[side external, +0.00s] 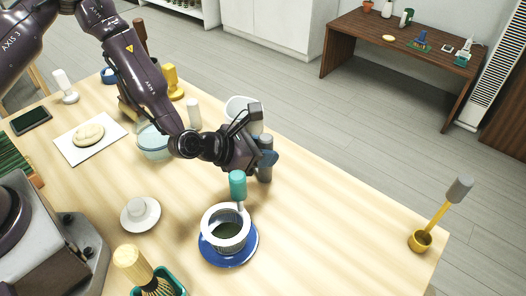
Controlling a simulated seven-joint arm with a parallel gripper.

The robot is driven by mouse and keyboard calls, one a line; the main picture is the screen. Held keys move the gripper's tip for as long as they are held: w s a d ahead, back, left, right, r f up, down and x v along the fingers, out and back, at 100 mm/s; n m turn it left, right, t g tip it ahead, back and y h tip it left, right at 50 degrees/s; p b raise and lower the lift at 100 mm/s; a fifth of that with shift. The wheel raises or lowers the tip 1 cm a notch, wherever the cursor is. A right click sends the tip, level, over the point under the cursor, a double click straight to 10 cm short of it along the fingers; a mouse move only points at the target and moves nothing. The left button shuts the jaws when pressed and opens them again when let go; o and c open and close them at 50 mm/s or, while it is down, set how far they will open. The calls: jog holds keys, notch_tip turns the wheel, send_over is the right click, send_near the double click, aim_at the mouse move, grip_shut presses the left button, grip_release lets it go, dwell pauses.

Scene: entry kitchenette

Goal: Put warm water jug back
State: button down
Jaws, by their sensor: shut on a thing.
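My gripper (264,160) is right of the table's middle, at the end of my dark purple arm. It is shut on a blue-grey thing (267,159), mostly hidden by the hand. I cannot tell if this is the jug, or whether it touches the table. A white rounded vessel (238,104) shows partly behind my gripper; it may be a jug, but its lower part is hidden. In front of my gripper, a white ribbed cup (211,216) with dark green contents stands on a blue saucer (232,261).
A glass bowl (154,144) and a white upright handle (194,113) stand left of my gripper. A small white dish (140,214) and a whisk (142,269) are at front left. The table's right part is mostly clear.

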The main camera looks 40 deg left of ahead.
jog(key=shift+f, duration=0.3)
jog(key=c, duration=0.8)
grip_release()
